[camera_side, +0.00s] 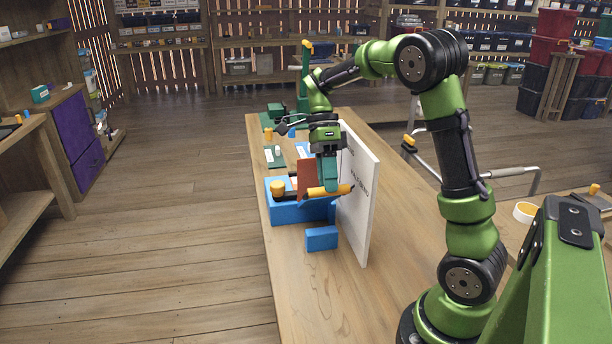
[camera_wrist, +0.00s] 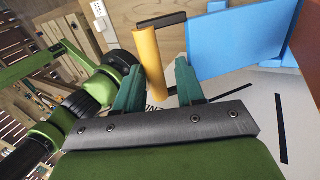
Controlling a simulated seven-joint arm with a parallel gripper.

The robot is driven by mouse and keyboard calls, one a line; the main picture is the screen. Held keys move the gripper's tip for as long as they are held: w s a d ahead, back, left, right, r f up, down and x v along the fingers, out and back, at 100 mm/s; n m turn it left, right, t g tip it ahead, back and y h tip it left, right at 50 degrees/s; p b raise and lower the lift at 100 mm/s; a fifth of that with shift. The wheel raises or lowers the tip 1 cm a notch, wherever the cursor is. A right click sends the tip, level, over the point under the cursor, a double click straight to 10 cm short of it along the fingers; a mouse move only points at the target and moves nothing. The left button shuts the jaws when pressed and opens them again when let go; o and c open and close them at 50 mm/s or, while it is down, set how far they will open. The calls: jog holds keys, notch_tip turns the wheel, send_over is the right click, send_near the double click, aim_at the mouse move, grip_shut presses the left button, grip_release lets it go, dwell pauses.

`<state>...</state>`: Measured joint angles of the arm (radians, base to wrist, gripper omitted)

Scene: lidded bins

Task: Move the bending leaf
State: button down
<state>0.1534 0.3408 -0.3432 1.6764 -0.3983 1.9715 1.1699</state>
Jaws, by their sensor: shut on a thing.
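My gripper (camera_side: 328,184) is shut on a yellow cylindrical handle (camera_side: 342,190) beside a white upright board. In the wrist view the handle (camera_wrist: 150,62) passes between the two green fingers (camera_wrist: 159,88), and a dark bar (camera_wrist: 162,20) runs across its far end. The bending device has a blue base (camera_side: 287,212) on the bench and a yellow knob (camera_side: 277,186) on its left. A rust-red plate (camera_side: 306,173) stands tilted above the base, partly behind my gripper. The wrist view shows a blue panel (camera_wrist: 240,42); I cannot tell which part is the leaf.
The white board (camera_side: 358,205) stands close to the right of the handle. A small blue block (camera_side: 321,238) lies in front of the base. Green tools (camera_side: 275,110) stand farther back on the wooden bench (camera_side: 310,300). The bench's front part is clear.

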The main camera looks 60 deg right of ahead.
jog(key=shift+w+d+f, duration=0.1)
jog(key=shift+w+d, duration=0.2)
jog(key=shift+w, duration=0.05)
jog(key=c, duration=1)
grip_release()
jog(key=shift+o, duration=0.2)
jog(key=v, duration=1.2)
jog(key=shift+a, duration=0.2)
jog(key=shift+s, duration=0.1)
